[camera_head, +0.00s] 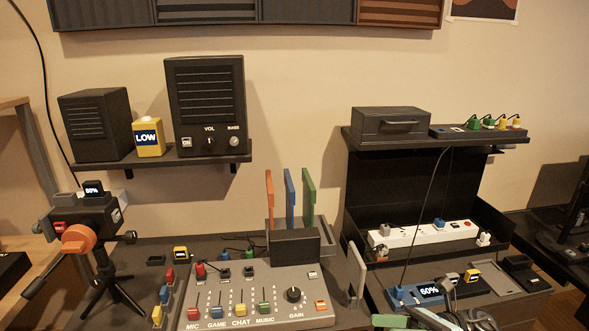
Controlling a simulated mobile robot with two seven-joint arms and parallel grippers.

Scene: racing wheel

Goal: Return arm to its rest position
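Grey and dark machine parts (435,318) at the bottom edge, right of centre, look like part of my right arm or gripper. They are cut off by the frame, so its fingers cannot be made out clearly. A pale grey upright plate (357,274) stands just left of them; I cannot tell whether it belongs to my gripper. My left gripper is not in view. No racing wheel can be made out.
A mixer panel (255,297) with sliders fills the bottom centre, with colored upright panels (290,198) behind it. A tripod camera (85,235) stands left. A power strip (425,236) lies right, under a shelf (400,142). Speakers (205,105) sit on a wall shelf.

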